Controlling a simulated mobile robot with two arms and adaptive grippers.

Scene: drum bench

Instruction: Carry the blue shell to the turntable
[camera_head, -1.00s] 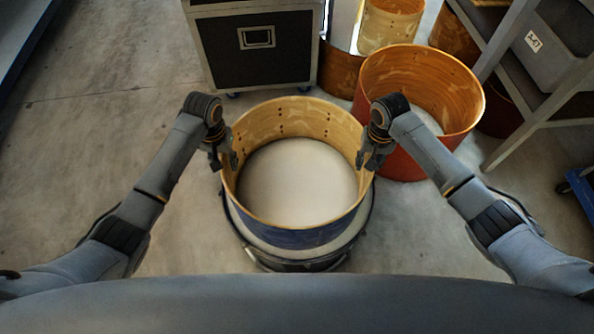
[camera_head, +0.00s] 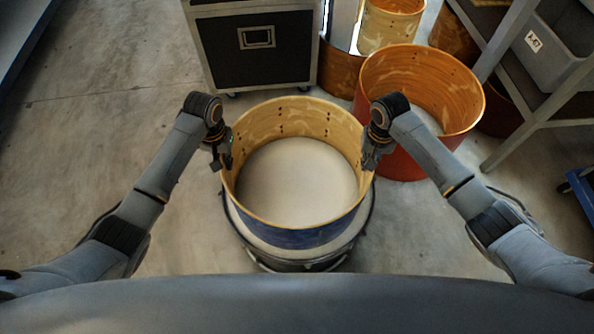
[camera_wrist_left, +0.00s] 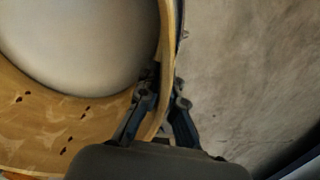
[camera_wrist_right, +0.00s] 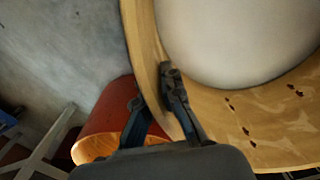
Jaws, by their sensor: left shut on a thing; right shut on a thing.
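The blue shell (camera_head: 300,237) is a wide open drum hoop, blue outside and bare wood inside, level in the middle of the head view. My left gripper (camera_head: 226,160) is shut on its left wall; the left wrist view shows the fingers (camera_wrist_left: 160,100) on both sides of the rim. My right gripper (camera_head: 367,158) is shut on its right wall, with fingers astride the rim in the right wrist view (camera_wrist_right: 160,100). A round, pale-topped base with a dark rim (camera_head: 262,262) is under the shell. I cannot tell whether they touch, or whether this is the turntable.
A black case on casters (camera_head: 255,60) is behind. More shells (camera_head: 388,25) stand at the back. A grey shelf rack (camera_head: 520,110) is at right. Floor at left is clear.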

